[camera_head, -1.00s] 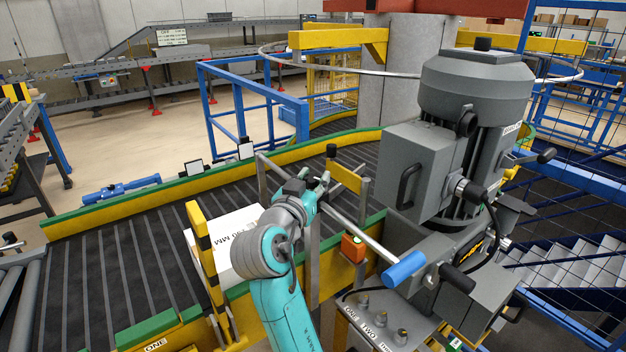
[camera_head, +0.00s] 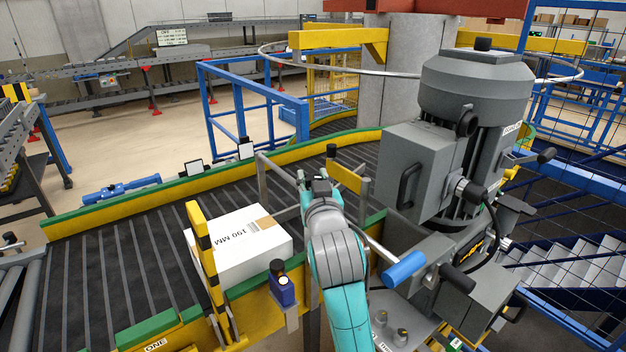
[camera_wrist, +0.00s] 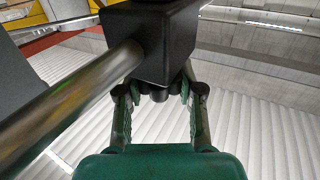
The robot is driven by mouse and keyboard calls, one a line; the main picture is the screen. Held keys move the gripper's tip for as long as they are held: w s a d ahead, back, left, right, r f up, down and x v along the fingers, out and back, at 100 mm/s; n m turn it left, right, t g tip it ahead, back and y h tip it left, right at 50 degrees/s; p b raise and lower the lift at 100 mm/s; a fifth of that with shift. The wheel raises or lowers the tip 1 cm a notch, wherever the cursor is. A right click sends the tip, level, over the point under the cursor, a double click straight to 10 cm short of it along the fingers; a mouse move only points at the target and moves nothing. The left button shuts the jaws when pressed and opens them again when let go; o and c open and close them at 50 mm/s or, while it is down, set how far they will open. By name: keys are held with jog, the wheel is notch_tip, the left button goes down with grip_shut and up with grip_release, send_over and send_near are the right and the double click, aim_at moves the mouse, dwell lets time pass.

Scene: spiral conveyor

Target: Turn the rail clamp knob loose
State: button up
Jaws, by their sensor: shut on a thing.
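In the wrist view, a black clamp block (camera_wrist: 152,38) sits on a shiny metal rail (camera_wrist: 70,100) that runs in from the lower left. A small dark knob (camera_wrist: 159,96) sticks out of the block's underside. My gripper (camera_wrist: 160,89) has its two fingers around this knob, shut on it; the contact itself is partly shaded. In the head view, my teal arm rises from the bottom to the conveyor's inner side. Its wrist hides the fingers and knob there.
A white carton (camera_head: 237,249) lies on the dark conveyor (camera_head: 120,270) behind a yellow-black post (camera_head: 203,245). A blue photo-eye (camera_head: 283,288) stands left of my arm. Right of it are a blue-ended handle (camera_head: 404,269) and a large grey motor (camera_head: 475,90).

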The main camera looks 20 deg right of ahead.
jog(key=shift+y, duration=0.3)
jog(key=o, duration=1.2)
jog(key=shift+c, duration=0.2)
jog(key=s+a, duration=0.1)
jog(key=s, duration=1.1)
jog(key=shift+a, duration=0.2)
